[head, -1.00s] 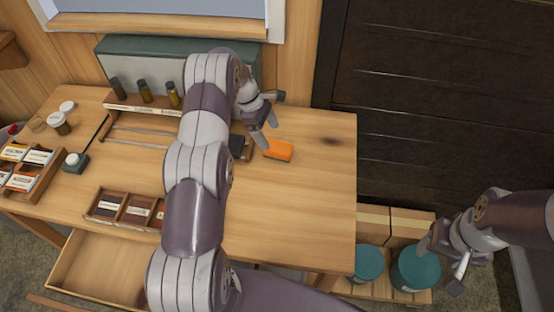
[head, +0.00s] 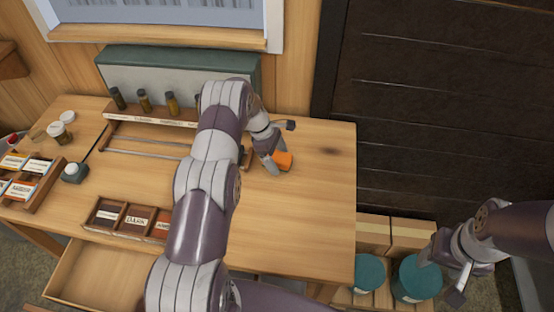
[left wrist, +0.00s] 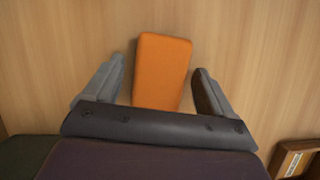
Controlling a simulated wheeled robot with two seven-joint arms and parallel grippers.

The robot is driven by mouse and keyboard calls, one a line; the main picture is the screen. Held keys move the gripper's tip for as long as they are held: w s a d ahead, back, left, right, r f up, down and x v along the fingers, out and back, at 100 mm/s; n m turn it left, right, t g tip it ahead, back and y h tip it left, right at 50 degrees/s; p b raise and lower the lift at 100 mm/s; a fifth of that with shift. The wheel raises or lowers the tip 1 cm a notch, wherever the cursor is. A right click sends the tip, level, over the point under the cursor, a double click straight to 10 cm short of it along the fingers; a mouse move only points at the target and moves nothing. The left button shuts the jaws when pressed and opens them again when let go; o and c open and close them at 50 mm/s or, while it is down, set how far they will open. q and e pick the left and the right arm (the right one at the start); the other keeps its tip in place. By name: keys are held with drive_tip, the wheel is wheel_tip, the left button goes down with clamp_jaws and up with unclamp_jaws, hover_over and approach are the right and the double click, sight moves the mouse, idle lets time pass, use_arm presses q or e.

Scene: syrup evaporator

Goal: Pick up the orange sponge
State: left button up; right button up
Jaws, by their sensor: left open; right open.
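The orange sponge (head: 284,160) lies on the wooden table, right of the middle. It also shows in the left wrist view (left wrist: 161,70), between the two fingers with its far end reaching past the fingertips. My left gripper (head: 279,147) is open over the sponge. One finger hides part of the sponge in the head view. In the left wrist view a gap shows on each side of the sponge. My right gripper (head: 445,275) is open and empty at the lower right, beside the table and in front of a teal-lidded container.
A rack with small bottles (head: 144,101) stands at the back of the table. A divided wooden tray (head: 122,218) lies at the front left, above an open drawer (head: 105,275). The table's right part is clear. Teal-lidded containers (head: 369,272) stand below on the right.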

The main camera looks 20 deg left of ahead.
use_arm(q)
drive_tip(key=shift+f, duration=0.25)
drive_tip(key=shift+r, duration=0.1)
drive_tip(key=c, duration=1.1)
